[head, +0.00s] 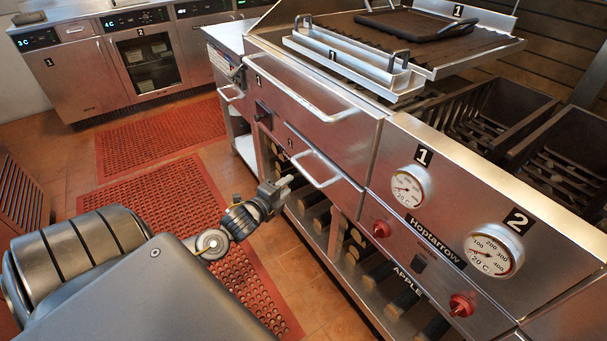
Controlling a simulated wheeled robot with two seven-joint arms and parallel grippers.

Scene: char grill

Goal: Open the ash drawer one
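The grill's steel front has a wide upper panel with a long bar handle (300,105) and a number 1 plate. Below it is a shallow drawer front (320,160) with a smaller bar handle (318,172) and its own small number plate; I take this for ash drawer one. It looks flush with the grill front. My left gripper (285,183) is at the left end of this lower handle, very close to it. Whether its fingers touch or enclose the bar is too small to tell. My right gripper is not in view.
Two dials, the first of them here (408,186), and red knobs (381,229) sit right of the drawer. An open shelf with dark logs (378,272) lies below. Red perforated mats (160,137) cover the floor. Ovens (75,75) stand at the back left.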

